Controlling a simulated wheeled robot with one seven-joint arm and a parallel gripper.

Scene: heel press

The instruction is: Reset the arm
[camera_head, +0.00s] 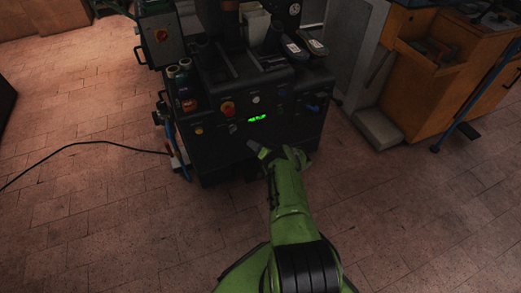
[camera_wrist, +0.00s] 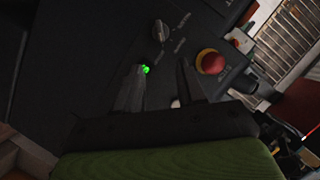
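My green arm reaches forward in the head view, and my gripper (camera_head: 272,151) is just in front of the black heel press (camera_head: 225,155), near its front panel. In the wrist view the two dark fingers of my gripper (camera_wrist: 160,72) stand apart with nothing held between them. A lit green display (camera_head: 257,119) is on the panel; part of its green glow (camera_wrist: 145,69) shows by one fingertip. A red emergency button (camera_head: 228,108) is left of the display, and in the wrist view the red button (camera_wrist: 210,62) lies right of the fingers. Whether a finger touches the panel cannot be told.
Two shoe-like pieces (camera_head: 317,47) rest on top of the press. Several spools (camera_head: 185,85) stand at its left side. A wooden workbench (camera_head: 440,70) is at the right. A black cable (camera_head: 90,143) lies on the tiled floor, which is otherwise clear.

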